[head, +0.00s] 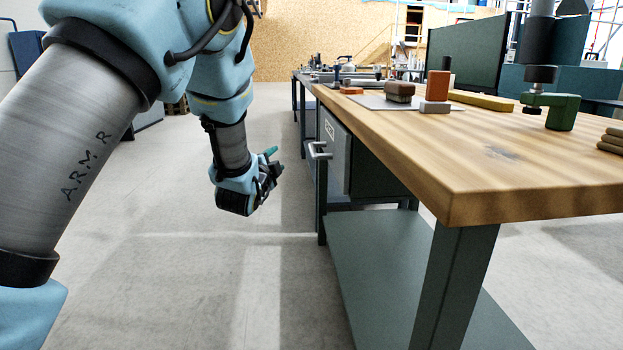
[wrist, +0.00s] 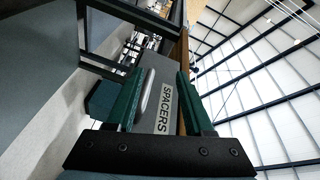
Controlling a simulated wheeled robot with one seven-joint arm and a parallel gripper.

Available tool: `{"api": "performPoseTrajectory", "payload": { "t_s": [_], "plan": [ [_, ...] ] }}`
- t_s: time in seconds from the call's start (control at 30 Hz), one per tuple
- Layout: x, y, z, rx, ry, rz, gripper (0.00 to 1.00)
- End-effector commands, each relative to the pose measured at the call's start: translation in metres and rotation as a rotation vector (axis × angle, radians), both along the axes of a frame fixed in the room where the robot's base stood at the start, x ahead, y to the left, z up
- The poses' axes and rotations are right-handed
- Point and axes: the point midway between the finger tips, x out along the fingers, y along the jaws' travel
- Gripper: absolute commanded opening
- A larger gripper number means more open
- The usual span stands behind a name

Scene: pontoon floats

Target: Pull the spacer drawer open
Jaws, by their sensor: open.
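The spacer drawer (head: 335,151) is a grey front under the bench top, with a silver bar handle (head: 318,151). It looks flush with its housing. In the wrist view the drawer front (wrist: 158,115) carries a "SPACERS" label (wrist: 166,109), and the handle (wrist: 147,94) shows between the fingers, nearer the left one. My gripper (head: 276,164) is to the left of the handle in the head view, apart from it. Its two green fingers (wrist: 158,74) are open in the wrist view, with nothing held.
The wooden bench top (head: 470,165) overhangs the drawer, with blocks (head: 437,88) and a green clamp-like piece (head: 562,111) on it. A green-grey lower shelf (head: 400,265) and leg (head: 455,285) stand below. The floor (head: 210,270) left of the bench is clear.

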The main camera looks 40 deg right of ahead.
Motion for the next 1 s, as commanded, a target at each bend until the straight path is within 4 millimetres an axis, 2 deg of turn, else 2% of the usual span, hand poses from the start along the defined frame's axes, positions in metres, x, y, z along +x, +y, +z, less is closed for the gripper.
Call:
{"api": "performPoseTrajectory", "payload": {
  "t_s": [0.03,0.1,0.27,0.37,0.8,1.0],
  "plan": [
    [-0.016,-0.016,-0.014,-0.009,-0.053,-0.039,0.52],
    [-0.032,-0.030,-0.015,-0.021,-0.109,-0.075,0.52],
    [-0.045,-0.046,-0.013,-0.036,-0.165,-0.108,0.52],
    [-0.040,-0.055,-0.011,-0.039,-0.169,-0.108,0.52],
    [-0.003,-0.121,-0.006,-0.038,-0.164,-0.107,0.52],
    [0.004,-0.134,-0.004,-0.036,-0.163,-0.106,0.52]
  ]
}}
